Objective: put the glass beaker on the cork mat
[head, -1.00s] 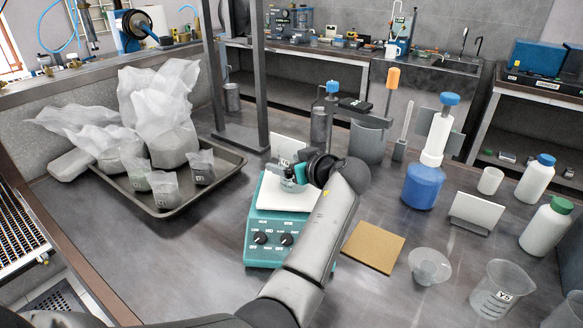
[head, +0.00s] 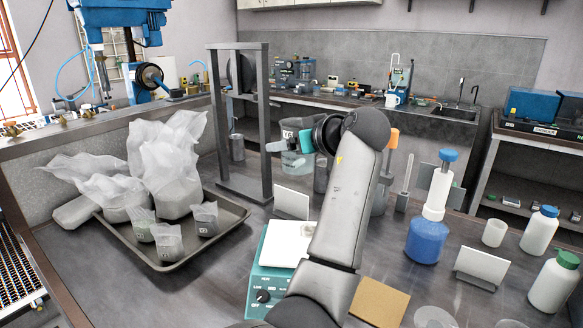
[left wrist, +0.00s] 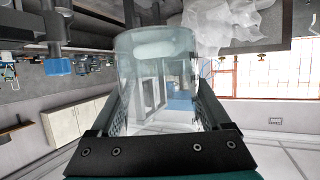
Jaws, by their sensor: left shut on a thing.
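My left gripper (head: 289,144) is shut on the clear glass beaker (head: 297,164), which it holds up in the air behind and above the teal hotplate (head: 264,282). In the left wrist view the beaker (left wrist: 158,75) stands between the two fingers, its walls see-through. The cork mat (head: 379,301), a flat tan square, lies on the bench to the right of the hotplate. My forearm covers its left edge, and its top is bare where it shows. My right gripper is not in view.
A tray (head: 150,255) with several plastic bags lies at left. A dark metal frame (head: 268,130) stands behind the hotplate. A white card (head: 291,203) is beside it. A blue-based bottle (head: 427,240), white card holder (head: 481,264) and white bottles (head: 538,232) stand right of the mat.

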